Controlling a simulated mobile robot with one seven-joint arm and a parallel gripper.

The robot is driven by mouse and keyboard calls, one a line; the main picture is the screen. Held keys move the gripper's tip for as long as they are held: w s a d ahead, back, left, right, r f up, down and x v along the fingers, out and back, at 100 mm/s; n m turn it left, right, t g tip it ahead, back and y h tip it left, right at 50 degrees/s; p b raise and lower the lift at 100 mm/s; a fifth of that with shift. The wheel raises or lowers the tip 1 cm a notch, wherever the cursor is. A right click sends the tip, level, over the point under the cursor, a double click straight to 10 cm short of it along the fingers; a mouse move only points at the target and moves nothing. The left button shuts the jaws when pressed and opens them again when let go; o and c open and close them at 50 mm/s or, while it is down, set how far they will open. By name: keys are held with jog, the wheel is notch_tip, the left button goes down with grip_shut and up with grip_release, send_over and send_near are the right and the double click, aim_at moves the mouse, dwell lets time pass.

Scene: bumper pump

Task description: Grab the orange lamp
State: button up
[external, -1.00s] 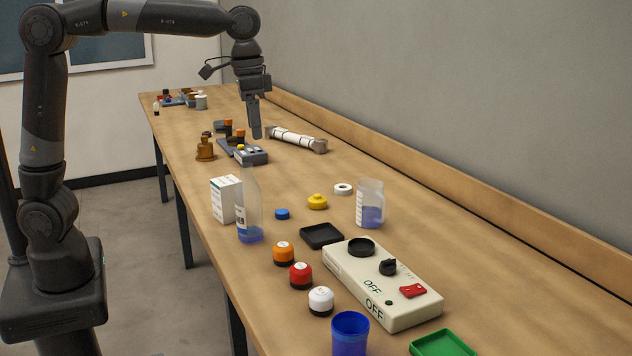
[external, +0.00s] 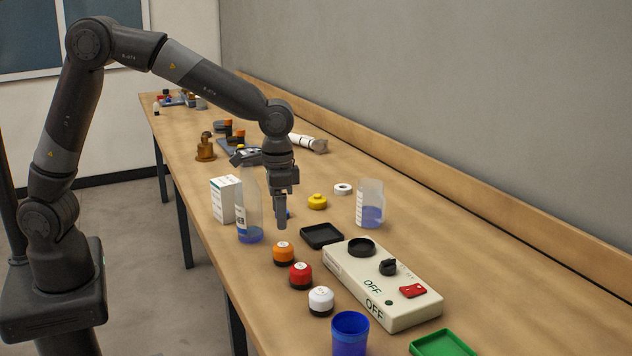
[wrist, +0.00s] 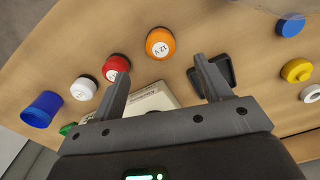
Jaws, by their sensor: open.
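The orange lamp (external: 283,252) is a small orange dome on a black base, standing upright on the bench. In the wrist view its orange top (wrist: 160,43) carries a white "12 V" label and lies beyond the fingertips, between their lines. My gripper (external: 281,226) points down above the bench, just behind the orange lamp in the external view and higher than it. In the wrist view my gripper (wrist: 157,72) has its two fingers spread, with nothing held between them.
A red lamp (external: 301,275) and a white lamp (external: 320,301) stand in a row with the orange one. A black tray (external: 322,235), a cream switch box (external: 400,300) and a tall clear bottle (external: 249,215) are close by. A blue cup (external: 350,335) stands at the front.

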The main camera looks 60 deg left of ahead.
aim_at(283, 244)
notch_tip(283, 244, down, 11)
jog(key=shift+w+d+r, duration=0.1)
jog(key=shift+w, duration=0.05)
dwell(0.4)
jog(key=shift+c, duration=0.5)
jog(key=c, duration=1)
jog(key=shift+r, duration=0.15)
